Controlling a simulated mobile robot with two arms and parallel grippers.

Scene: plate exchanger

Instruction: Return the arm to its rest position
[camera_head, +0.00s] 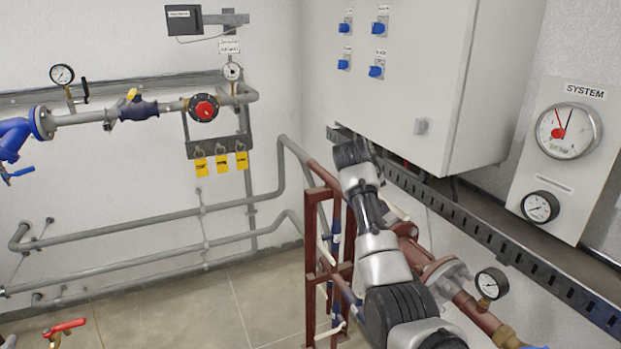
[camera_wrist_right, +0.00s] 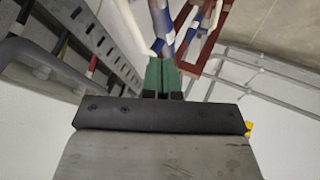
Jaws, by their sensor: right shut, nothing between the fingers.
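My right arm (camera_head: 383,262) comes up from the lower right in the head view. It reaches in front of the red-brown pipe frame and just below the white control cabinet (camera_head: 395,70). Its dark far end is near the cabinet's lower left corner, and the fingers cannot be made out there. In the right wrist view, the green fingers of my right gripper (camera_wrist_right: 161,76) are together with nothing between them. They point toward white and blue pipes and a red-brown frame, apparently without holding any of them. My left gripper is not in view.
A slotted cable tray (camera_head: 480,232) runs along the right wall beside the arm. A flanged pipe (camera_head: 447,275) with a gauge (camera_head: 491,284) is close to its right. Grey pipes (camera_head: 130,233) line the left wall. The floor (camera_head: 190,310) at lower left looks mostly clear, except for a red-handled valve (camera_head: 64,327).

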